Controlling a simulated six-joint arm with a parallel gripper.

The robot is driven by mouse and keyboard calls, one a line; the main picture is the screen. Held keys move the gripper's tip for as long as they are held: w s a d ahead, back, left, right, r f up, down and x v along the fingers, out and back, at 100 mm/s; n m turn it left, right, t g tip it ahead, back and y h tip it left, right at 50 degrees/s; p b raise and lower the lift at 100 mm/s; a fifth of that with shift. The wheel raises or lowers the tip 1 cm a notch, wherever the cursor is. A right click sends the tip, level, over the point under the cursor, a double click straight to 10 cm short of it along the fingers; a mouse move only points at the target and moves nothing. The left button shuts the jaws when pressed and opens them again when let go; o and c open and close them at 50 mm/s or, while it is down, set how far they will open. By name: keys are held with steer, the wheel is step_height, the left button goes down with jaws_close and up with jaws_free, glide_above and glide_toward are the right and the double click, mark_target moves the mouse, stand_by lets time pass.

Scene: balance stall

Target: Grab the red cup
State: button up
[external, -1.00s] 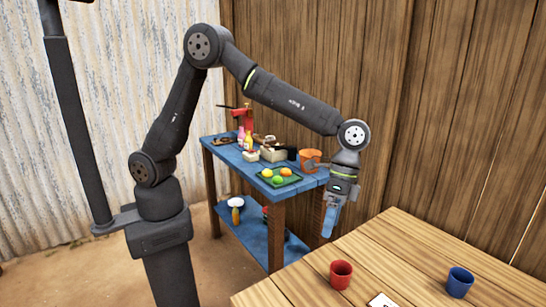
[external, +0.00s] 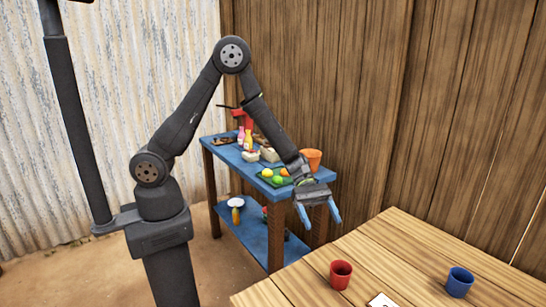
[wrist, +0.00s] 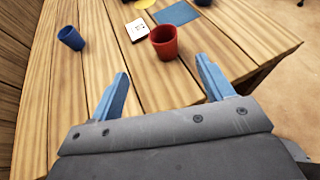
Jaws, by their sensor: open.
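The red cup (external: 341,274) stands upright on the wooden table near its front left edge. In the wrist view the red cup (wrist: 164,42) is ahead of the fingers, between their lines and nearer the right one. My gripper (external: 318,221) is open and empty, with blue fingers spread apart. It hangs up and to the left of the cup in the external view, apart from it. In the wrist view my gripper (wrist: 162,84) shows both fingers with nothing between them.
A blue cup (external: 460,281) stands on the wooden table (external: 400,245), right of the red cup. A white card (external: 381,301) lies beside the red cup. The wrist view also shows a blue square (wrist: 176,13) and a yellow item (wrist: 146,3). A blue shelf (external: 262,238) holds fruit and bottles behind.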

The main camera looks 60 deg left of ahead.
glide_toward(345, 279)
steer(key=shift+w+d+f, duration=0.1)
steer(key=shift+w+d, duration=0.1)
steer(key=shift+d, duration=0.2)
steer(key=shift+f+x, duration=0.15)
steer(key=shift+x, duration=1.15)
steer(key=shift+f+x, duration=0.15)
steer(key=shift+x, duration=1.2)
steer(key=shift+s+a, duration=0.1)
steer(key=shift+a, duration=0.05)
steer(key=c, duration=1)
steer(key=shift+r, duration=0.1)
steer(key=shift+c, duration=0.3)
